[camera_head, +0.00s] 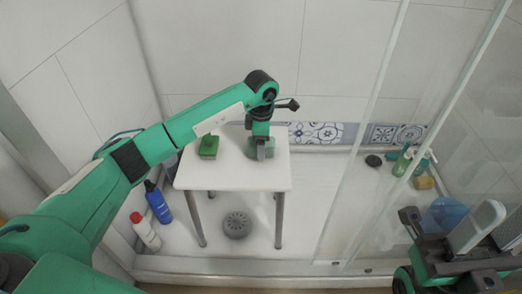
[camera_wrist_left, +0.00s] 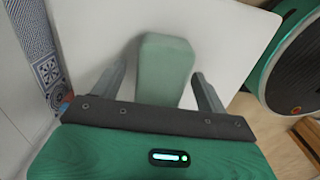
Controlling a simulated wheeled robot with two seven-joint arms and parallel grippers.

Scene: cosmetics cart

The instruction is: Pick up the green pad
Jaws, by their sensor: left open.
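A pale green pad (camera_wrist_left: 165,70) with rounded edges lies on the white table. In the left wrist view it sits between the two fingers of my left gripper (camera_wrist_left: 158,70), which is open, with a gap visible on each side. In the head view my left gripper (camera_head: 262,154) points down over the right part of the table (camera_head: 235,177), and the pale pad (camera_head: 268,143) is partly hidden behind it.
A blue bottle (camera_head: 157,202) and a white bottle with a red cap (camera_head: 145,231) stand on the floor left of the table. Green bottles (camera_head: 404,160) and a glass panel stand at the right.

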